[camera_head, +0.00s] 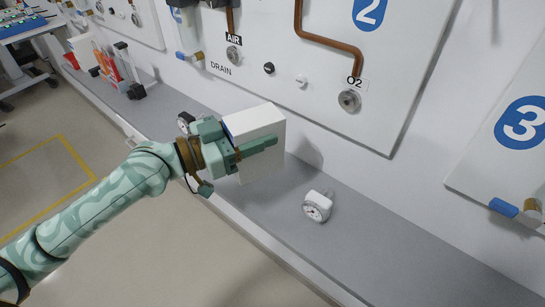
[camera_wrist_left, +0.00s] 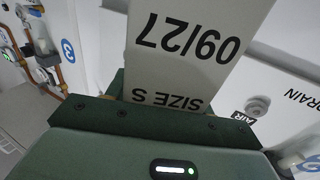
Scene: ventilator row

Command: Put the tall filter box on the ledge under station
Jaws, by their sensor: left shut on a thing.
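My left gripper (camera_head: 252,148) is shut on a white box, the filter box (camera_head: 254,121), with one green finger across its near side. In the left wrist view the box (camera_wrist_left: 190,45) stands up between the jaws (camera_wrist_left: 155,108), with "09/27" and "SIZE S" printed upside down. The grey ledge (camera_head: 365,252) runs along the wall below the station panels. The box is over the ledge in front of the panel marked 2 (camera_head: 369,12); I cannot tell whether its base touches the ledge. My right gripper is not in view.
A white gauge (camera_head: 317,207) lies on the ledge right of the box, and another gauge (camera_head: 185,122) is left of the gripper. A black-and-white fixture (camera_head: 132,78) and red items (camera_head: 107,66) are farther left. The ledge's right part is clear below station 3 (camera_head: 524,121).

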